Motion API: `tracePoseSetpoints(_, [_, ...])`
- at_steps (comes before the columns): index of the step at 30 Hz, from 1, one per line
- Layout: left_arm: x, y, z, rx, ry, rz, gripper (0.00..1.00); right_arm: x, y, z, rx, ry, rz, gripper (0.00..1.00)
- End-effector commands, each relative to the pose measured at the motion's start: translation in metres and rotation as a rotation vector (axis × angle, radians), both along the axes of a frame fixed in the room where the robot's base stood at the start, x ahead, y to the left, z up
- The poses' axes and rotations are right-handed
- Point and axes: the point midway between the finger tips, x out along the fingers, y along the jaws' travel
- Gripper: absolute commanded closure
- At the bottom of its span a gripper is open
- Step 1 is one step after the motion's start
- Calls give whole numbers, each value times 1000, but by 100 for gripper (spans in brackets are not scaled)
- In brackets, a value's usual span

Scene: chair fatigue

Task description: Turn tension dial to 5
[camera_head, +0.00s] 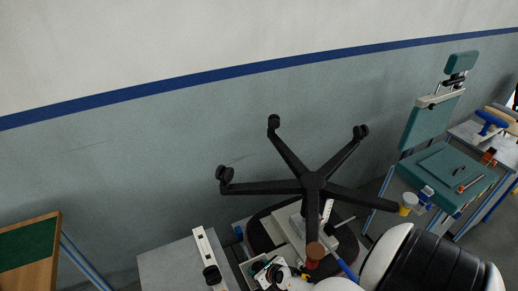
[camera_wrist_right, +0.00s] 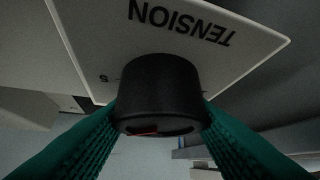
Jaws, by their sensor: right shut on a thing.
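In the right wrist view, a black round tension dial (camera_wrist_right: 165,85) sits on a white panel (camera_wrist_right: 235,55) with the word TENSION printed upside down. A small red mark shows on the dial's near face. My right gripper (camera_wrist_right: 161,110) has its green ridged fingers on both sides of the dial, shut on it. A small character shows on the panel left of the dial; the rest of the scale is hidden behind the dial, so the setting cannot be read. In the head view, my right arm comes in at the lower right. My left gripper is not in view.
In the head view, an upturned black chair base (camera_head: 313,183) with casters stands in the middle, over a cluttered work area. A teal chair (camera_head: 425,122) stands at the right near a table with tools. A green-topped board (camera_head: 28,245) is at the lower left.

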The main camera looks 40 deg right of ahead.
Motion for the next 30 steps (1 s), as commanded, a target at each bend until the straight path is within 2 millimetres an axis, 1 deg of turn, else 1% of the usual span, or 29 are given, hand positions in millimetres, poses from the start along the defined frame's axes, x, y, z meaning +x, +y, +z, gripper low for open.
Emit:
tracePoseSetpoints(1, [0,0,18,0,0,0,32,1,3,9,8,1,-52,77])
tracePoseSetpoints(6, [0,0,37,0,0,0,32,2,4,5,10,1,-215,77])
tracePoseSetpoints(9, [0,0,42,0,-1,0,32,1,4,3,10,2,-305,76])
tracePoseSetpoints(15, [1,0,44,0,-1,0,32,1,3,0,6,1,-466,76])
tracePoseSetpoints(21, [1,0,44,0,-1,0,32,1,2,-1,2,1,-588,76])
tracePoseSetpoints(30, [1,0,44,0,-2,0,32,1,1,-1,1,1,-684,76])
